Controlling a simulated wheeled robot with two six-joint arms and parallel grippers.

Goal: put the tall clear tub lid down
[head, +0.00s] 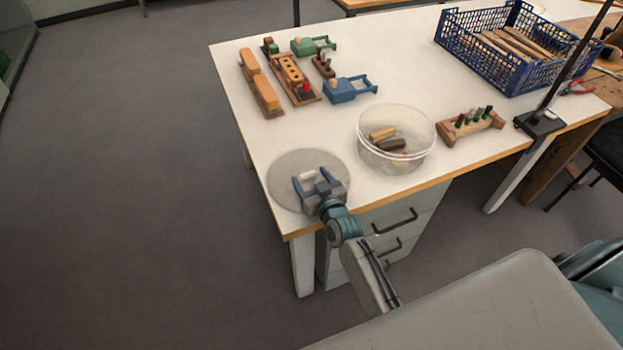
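The tall clear tub lid (283,166) is a round, see-through grey disc at the near left corner of the white table. My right gripper (311,180) is over the lid, with its two fingers apart on either side of a pale grip on the lid; it looks closed on that grip. I cannot tell whether the lid touches the table or is just above it. The clear tub (366,147) stands open to the right, with a tan block and a dark brown one inside. My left gripper is not in view.
Wooden blocks (266,95), a holed wooden rack (291,75), a green clamp (307,46) and a blue clamp (340,91) lie behind. A wooden holder (470,125) and a blue crate (467,47) stand right. The table's edges are close to the lid.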

